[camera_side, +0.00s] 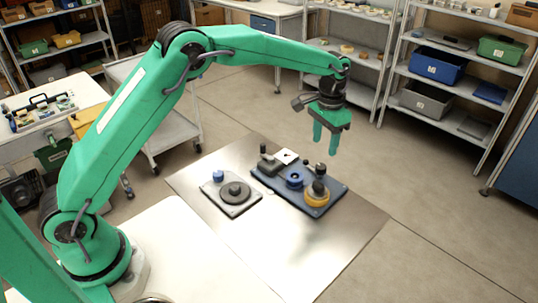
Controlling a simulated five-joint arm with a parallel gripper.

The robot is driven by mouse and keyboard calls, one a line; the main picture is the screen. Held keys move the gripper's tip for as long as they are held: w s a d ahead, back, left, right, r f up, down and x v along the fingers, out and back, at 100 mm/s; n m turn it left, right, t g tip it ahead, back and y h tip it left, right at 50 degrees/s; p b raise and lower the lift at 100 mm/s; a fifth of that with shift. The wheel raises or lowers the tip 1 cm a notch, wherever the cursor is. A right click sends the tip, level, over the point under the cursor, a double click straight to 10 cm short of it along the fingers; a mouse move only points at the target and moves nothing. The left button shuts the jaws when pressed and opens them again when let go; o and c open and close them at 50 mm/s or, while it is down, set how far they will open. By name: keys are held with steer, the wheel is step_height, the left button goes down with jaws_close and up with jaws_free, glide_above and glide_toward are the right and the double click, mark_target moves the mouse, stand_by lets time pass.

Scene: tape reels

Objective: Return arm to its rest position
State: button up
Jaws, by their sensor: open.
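My gripper (325,143) is at the end of my green arm, with two green fingers pointing down. It is open and empty, in the air above the back right part of the metal work surface (345,238). Below and to its left, a dark blue board (333,188) carries a blue ring (294,178), a yellow ring (317,199) with a dark knob above it, a white square piece (287,156) and dark posts. Left of it, a grey plate (243,208) holds a dark round reel (235,190) and a small blue piece (218,175). The gripper touches none of these.
Metal shelves (412,60) with bins stand at the back right. A grey trolley (180,125) stands behind my arm at the left, and a bench (90,92) with tools is at the far left. The right and front of the work surface are bare.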

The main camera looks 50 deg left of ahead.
steer(key=shift+r, duration=0.15)
steer(key=s+a+r+n+t, duration=0.1)
steer(key=s+a+r, duration=0.3)
steer(key=s+r, duration=0.4)
steer(key=s+a+r+t, duration=0.2)
steer(key=s+a+r, duration=0.1)
steer(key=s+r, duration=0.45)
steer(key=s+a+f+n+t, duration=0.1)
steer(key=s+a, duration=0.1)
steer(key=s, duration=0.7)
steer(key=s+a+f+t, duration=0.1)
steer(key=s+a, duration=0.1)
steer(key=s, duration=0.8)
steer(key=shift+s+f+n+t, duration=0.15)
steer(key=shift+f+n+t, duration=0.15)
steer(key=shift+n, duration=0.1)
